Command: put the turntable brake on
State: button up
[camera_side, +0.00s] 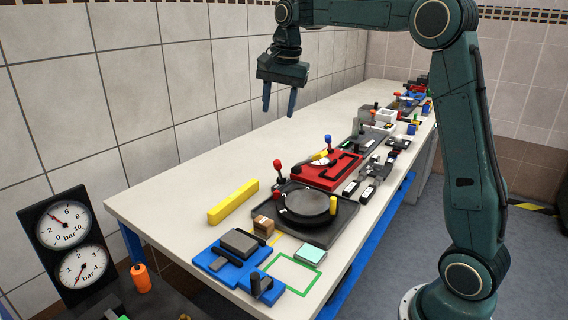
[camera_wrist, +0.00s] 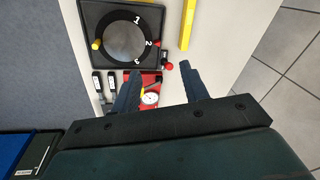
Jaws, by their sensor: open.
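The turntable is a dark round disc on a square black base (camera_side: 325,235), resting on the bench; in the wrist view its base (camera_wrist: 88,12) is at the top, with the numbers 1, 2 and 3 around the disc (camera_wrist: 124,40). A yellow peg (camera_side: 333,205) stands at the disc's edge. A small red knob (camera_side: 276,195) sits at the base's left corner; whether it is the brake, and its setting, I cannot tell. My gripper (camera_side: 279,106) is open and empty, high above the bench's wall side, apart from the turntable. Its two fingers (camera_wrist: 160,72) also show in the wrist view.
A red-topped lever (camera_side: 278,164) and a red plate (camera_side: 325,173) with a blue-knobbed lever (camera_side: 327,139) stand behind the turntable. A yellow bar (camera_side: 233,202) lies left. Blue fixtures (camera_side: 225,262) and a brown block (camera_side: 263,226) are in front.

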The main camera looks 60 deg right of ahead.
jog(key=s+a+r+n+t, duration=0.1)
jog(key=s+a+n, duration=0.2)
jog(key=s+a, duration=0.2)
jog(key=shift+s+r, duration=0.4)
jog(key=shift+s, duration=0.4)
jog(key=shift+d+n, duration=0.1)
jog(key=shift+n, duration=0.2)
jog(key=c, duration=0.6)
jog(key=shift+w+f, duration=0.1)
jog(key=c, duration=0.3)
jog(key=shift+w+d+f+n, duration=0.2)
jog(key=shift+w+d+n, duration=0.05)
jog(key=shift+w+n, duration=0.35)
grip_shut()
jog(key=w+d+f+n, duration=0.4)
jog(key=w+f+n, duration=0.3)
jog(key=n, duration=0.4)
jog(key=w+d+f+n+g, duration=0.1)
jog(key=w+d+f+n, duration=0.4)
jog(key=n, duration=0.6)
notch_tip(320, 180, down, 2)
jog(key=w, duration=0.3)
jog(key=shift+d, duration=0.2)
